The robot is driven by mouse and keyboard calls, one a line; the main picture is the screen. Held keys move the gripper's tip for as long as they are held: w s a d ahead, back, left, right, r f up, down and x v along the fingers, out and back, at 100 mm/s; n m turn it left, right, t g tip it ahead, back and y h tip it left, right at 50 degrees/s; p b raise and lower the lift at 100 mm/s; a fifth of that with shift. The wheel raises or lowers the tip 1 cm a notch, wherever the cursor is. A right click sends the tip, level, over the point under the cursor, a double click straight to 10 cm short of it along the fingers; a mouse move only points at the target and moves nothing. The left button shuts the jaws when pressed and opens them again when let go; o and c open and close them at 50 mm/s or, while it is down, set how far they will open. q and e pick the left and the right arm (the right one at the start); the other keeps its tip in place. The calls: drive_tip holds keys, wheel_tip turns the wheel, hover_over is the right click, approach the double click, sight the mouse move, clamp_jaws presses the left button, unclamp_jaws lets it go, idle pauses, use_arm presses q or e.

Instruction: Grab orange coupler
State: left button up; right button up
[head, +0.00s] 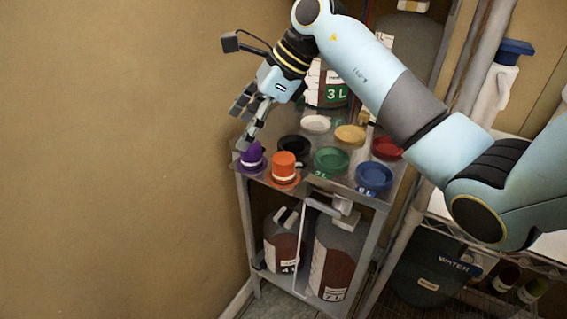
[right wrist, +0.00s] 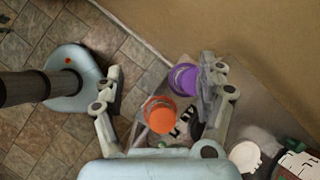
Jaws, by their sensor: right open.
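The orange coupler (head: 285,168) stands at the front left of the metal cart's top, a cap-like piece with a wide brim. In the right wrist view the orange coupler (right wrist: 160,115) shows between the two fingers, nearer the palm in the picture. My right gripper (head: 243,122) is open and empty, above and behind the couplers at the cart's left edge. The purple coupler (head: 251,157) stands just left of the orange one, partly hidden by a finger. In the right wrist view the purple coupler (right wrist: 183,79) is close beside the right finger. My left gripper is not in view.
A black ring (head: 294,147), green lid (head: 331,160), blue lid (head: 374,177), red lid (head: 387,148), tan lid (head: 350,134) and white lid (head: 316,124) lie on the cart top. A 3 L jug (head: 335,94) stands behind. The wall is close at the left.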

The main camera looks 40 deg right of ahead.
sight(284, 157)
drive_tip(key=s+d+g+h, duration=0.1)
drive_tip(key=d, duration=0.1)
drive_tip(key=s+d+g+h, duration=0.1)
drive_tip(key=d, duration=0.2)
drive_tip(key=s+d+g+h, duration=0.1)
drive_tip(key=d+h, duration=0.1)
drive_tip(key=d, duration=0.1)
drive_tip(key=shift+n, duration=0.3)
drive_tip(key=shift+s+d+f, duration=0.15)
drive_tip(key=shift+f, duration=0.05)
drive_tip(key=f+b, duration=0.5)
drive_tip(key=shift+a+f, duration=0.15)
drive_tip(key=shift+a, duration=0.2)
drive_tip(key=f, duration=0.4)
drive_tip(key=shift+w+a+p, duration=0.35)
drive_tip(key=shift+a+p, duration=0.05)
drive_tip(key=shift+f, duration=0.45)
drive_tip(key=shift+w, duration=0.1)
drive_tip(key=c, duration=1.4)
